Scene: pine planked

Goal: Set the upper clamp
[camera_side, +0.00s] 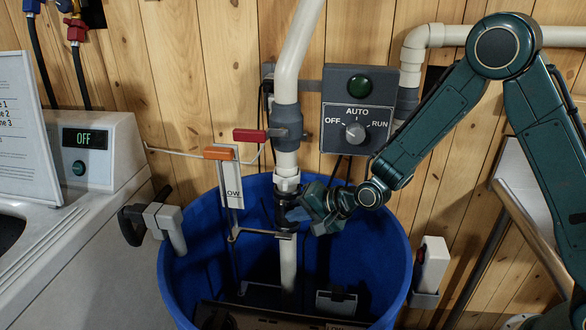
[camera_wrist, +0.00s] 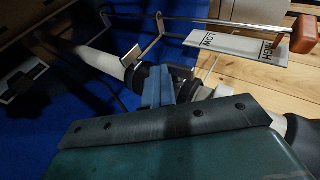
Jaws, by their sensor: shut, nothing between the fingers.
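A dark rubber coupling (camera_side: 283,212) sits on the upright white pipe, just inside the tub's rim and below a white fitting (camera_side: 287,183). In the wrist view the coupling (camera_wrist: 147,77) shows beside a white fitting (camera_wrist: 210,93). Bands on the coupling are dark and partly hidden by my gripper, so I cannot make out the upper clamp's screw or lever. My gripper (camera_side: 300,212) is at the right side of the coupling, very close to it; I cannot tell whether it touches. In the wrist view its blue-grey fingers (camera_wrist: 158,84) are shut and empty against the coupling's outline.
A blue tub (camera_side: 375,255) surrounds the lower pipe. A bent rod with a LOW/HIGH label (camera_side: 231,190) and orange knob (camera_side: 218,153) stands close left. A red valve handle (camera_side: 250,136) is above.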

